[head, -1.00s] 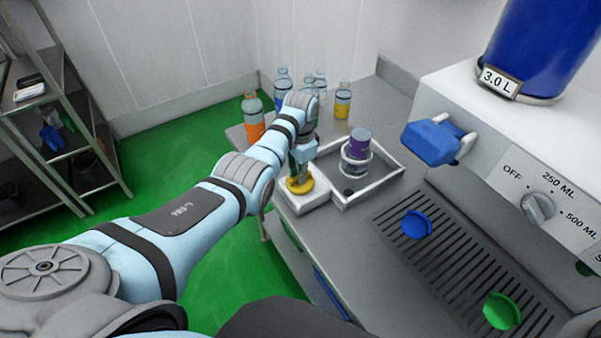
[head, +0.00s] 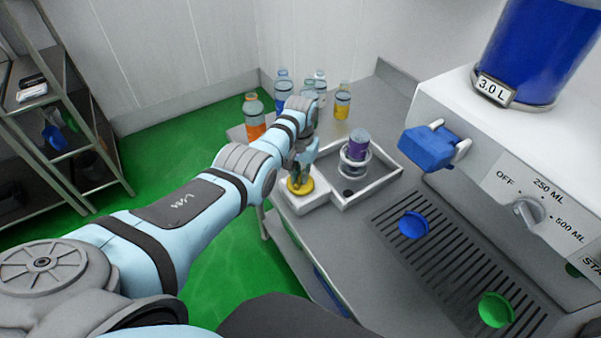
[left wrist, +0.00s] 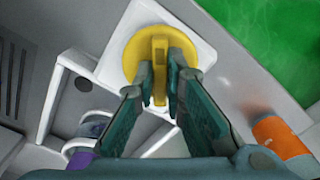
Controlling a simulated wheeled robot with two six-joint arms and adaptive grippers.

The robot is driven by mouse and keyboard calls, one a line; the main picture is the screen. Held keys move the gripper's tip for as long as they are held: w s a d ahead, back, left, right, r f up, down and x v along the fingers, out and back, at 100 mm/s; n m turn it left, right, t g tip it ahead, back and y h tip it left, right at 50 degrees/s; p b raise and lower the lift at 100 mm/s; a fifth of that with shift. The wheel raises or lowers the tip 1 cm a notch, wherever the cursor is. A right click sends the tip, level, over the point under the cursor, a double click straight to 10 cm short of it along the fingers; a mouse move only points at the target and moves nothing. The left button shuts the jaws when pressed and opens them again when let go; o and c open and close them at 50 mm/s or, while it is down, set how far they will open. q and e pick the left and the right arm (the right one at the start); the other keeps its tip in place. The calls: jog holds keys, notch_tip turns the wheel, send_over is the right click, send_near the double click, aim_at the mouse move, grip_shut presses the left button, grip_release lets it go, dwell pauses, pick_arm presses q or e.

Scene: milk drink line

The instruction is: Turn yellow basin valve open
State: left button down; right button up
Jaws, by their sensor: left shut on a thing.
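The yellow basin valve (head: 300,187) is a round knob on a white block (head: 312,204) at the left of the basin. In the left wrist view the valve (left wrist: 133,52) has a raised bar across its middle. My left gripper (head: 299,177) reaches down onto the valve from above. In the left wrist view its fingers (left wrist: 160,82) lie on both sides of the raised bar, shut on it. My right gripper is not in view.
The white-rimmed basin (head: 388,181) holds a purple cup (head: 357,143) in a ring holder. Several bottles, one orange (head: 254,122), stand behind. At right are a dispenser with a dial (head: 529,211), a drip grate (head: 448,262), a blue lid (head: 413,225) and a green lid (head: 496,309).

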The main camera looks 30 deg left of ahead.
aim_at(300, 177)
pick_arm(q)
jog(key=n, duration=0.5)
jog(key=shift+n, duration=0.3)
jog(key=n, duration=0.5)
jog(key=shift+n, duration=0.3)
jog(key=c, duration=1.7)
grip_release()
jog(key=shift+o, duration=0.2)
notch_tip(300, 177, up, 12)
